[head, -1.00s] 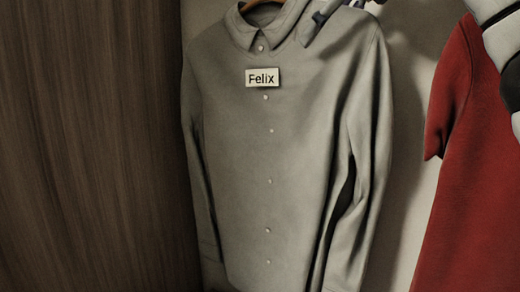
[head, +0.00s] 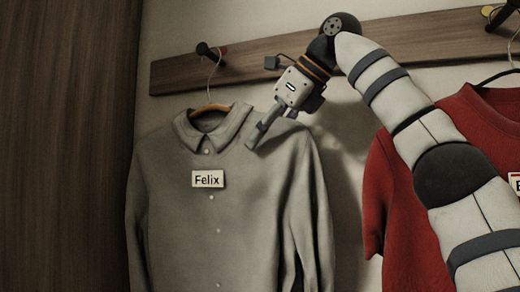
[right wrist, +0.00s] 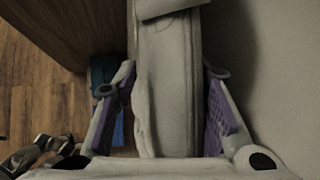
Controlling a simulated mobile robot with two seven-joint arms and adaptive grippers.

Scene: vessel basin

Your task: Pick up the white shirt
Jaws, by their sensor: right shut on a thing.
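The white shirt (head: 215,235), pale grey in this light, hangs by its collar from a wooden hanger (head: 208,108) on the left peg. It has a button front and a "Felix" name tag (head: 208,180). My right gripper (head: 265,130) reaches down from above right and is shut on the shirt at its right-hand shoulder. In the right wrist view the shirt (right wrist: 165,85) runs between the two purple-padded fingers. My left gripper is not in view.
A wooden rail (head: 235,66) with pegs (head: 207,49) runs along the wall. A red shirt (head: 385,195) hangs to the right, partly behind my right arm. A dark wood panel (head: 65,150) stands close on the left.

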